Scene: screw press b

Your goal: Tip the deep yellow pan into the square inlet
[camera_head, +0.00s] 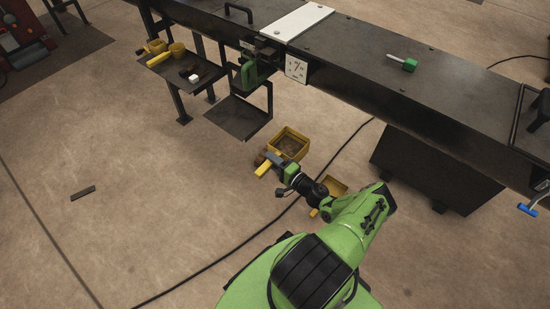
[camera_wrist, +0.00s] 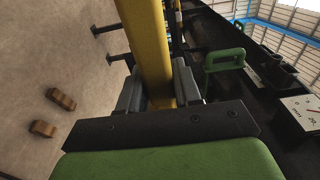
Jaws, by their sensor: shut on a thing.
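My gripper (camera_head: 272,162) is shut on a yellow bar that looks like a pan handle (camera_head: 263,170). In the wrist view the yellow bar (camera_wrist: 150,45) runs up and away between the two grey fingers (camera_wrist: 157,90). A deep yellow pan (camera_head: 304,147) with brown content shows just beyond the gripper in the head view; whether the held bar belongs to it I cannot tell. Another yellow container (camera_head: 334,184) is partly hidden by my arm. I cannot make out the square inlet with certainty.
A long dark machine (camera_head: 440,105) crosses the top, with a gauge (camera_head: 296,69) and green handle (camera_wrist: 225,56). A hanging plate (camera_head: 238,118) stands out below it. A side shelf (camera_head: 204,75) holds yellow containers. A cable (camera_head: 228,258) crosses the floor; the left floor is mostly clear.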

